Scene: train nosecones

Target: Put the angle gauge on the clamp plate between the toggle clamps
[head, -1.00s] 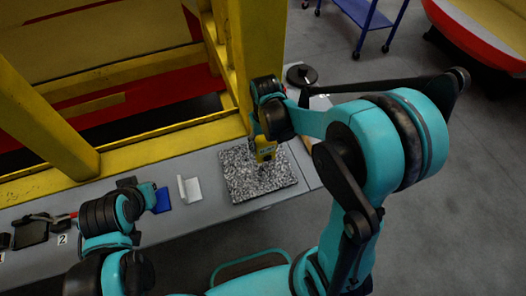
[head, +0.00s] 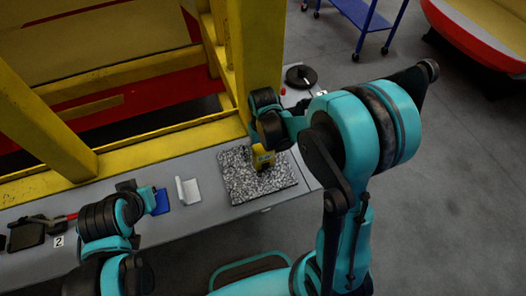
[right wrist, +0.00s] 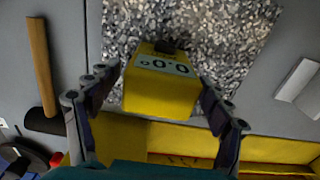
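The angle gauge (head: 262,157) is a small yellow block on the speckled grey plate (head: 240,185). In the right wrist view the gauge (right wrist: 160,88) shows a display reading 0.0. My right gripper (head: 264,146) is over the gauge. In the right wrist view its fingers (right wrist: 157,88) are spread on either side of it, with a gap at the left finger; contact at the right finger is unclear. My left arm is low at the left of the head view; its fingers are not clearly visible. I cannot make out the toggle clamps or clamp plate.
A white angled piece (head: 188,191) and a blue item (head: 161,202) lie left of the speckled plate. A black round item (head: 301,77) is at the table's far end. A yellow post (head: 257,50) stands close behind my right gripper.

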